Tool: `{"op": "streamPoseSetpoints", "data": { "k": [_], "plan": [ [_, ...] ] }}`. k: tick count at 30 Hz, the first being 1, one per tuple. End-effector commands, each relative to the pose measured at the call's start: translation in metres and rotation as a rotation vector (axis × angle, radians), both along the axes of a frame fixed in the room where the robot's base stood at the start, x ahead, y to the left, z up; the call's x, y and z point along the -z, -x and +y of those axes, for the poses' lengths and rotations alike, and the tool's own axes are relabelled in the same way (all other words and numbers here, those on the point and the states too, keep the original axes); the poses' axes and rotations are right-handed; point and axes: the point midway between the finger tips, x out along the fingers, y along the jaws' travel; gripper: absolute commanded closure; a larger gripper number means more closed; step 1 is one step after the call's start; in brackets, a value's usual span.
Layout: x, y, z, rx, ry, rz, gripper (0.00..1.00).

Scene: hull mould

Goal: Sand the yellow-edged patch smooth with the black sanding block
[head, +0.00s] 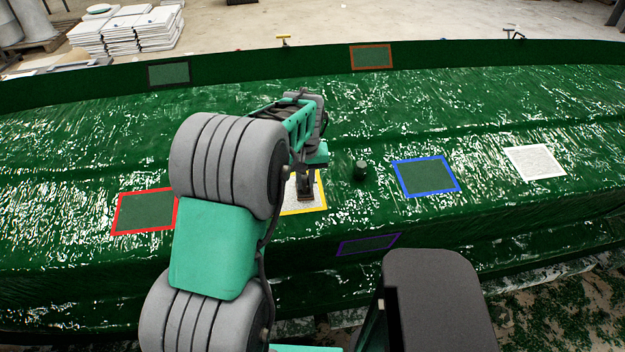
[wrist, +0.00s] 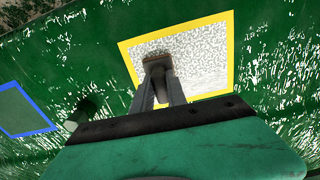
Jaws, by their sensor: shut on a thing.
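The yellow-edged patch (head: 315,206) is on the green hull, partly hidden behind my arm in the head view. In the wrist view the patch (wrist: 208,66) has a rough, speckled white-grey surface inside its yellow border. My gripper (wrist: 163,88) points down over the patch and is shut on the dark sanding block (wrist: 157,62). The block lies within the yellow border, towards its left part in the wrist view. It is on the patch or just above it; I cannot tell which. In the head view my gripper (head: 304,183) is partly hidden by my arm.
A short dark green peg (head: 360,170) stands on the hull right of the yellow patch. Blue-edged (head: 426,177), white (head: 535,162), red-edged (head: 144,211) and purple-edged (head: 368,244) patches lie around. Orange-edged (head: 371,56) and black-edged (head: 169,74) patches are on the far wall.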

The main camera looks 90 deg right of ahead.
Motion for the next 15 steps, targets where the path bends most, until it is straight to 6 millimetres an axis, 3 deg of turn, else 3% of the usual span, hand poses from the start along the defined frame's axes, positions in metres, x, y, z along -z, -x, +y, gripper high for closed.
{"op": "streamPoseSetpoints", "data": {
  "k": [10,15],
  "plan": [
    [0.001,-0.035,0.008,-0.003,-0.003,0.000,1.00],
    [0.001,-0.042,0.010,-0.002,-0.002,0.000,1.00]
  ]
}}
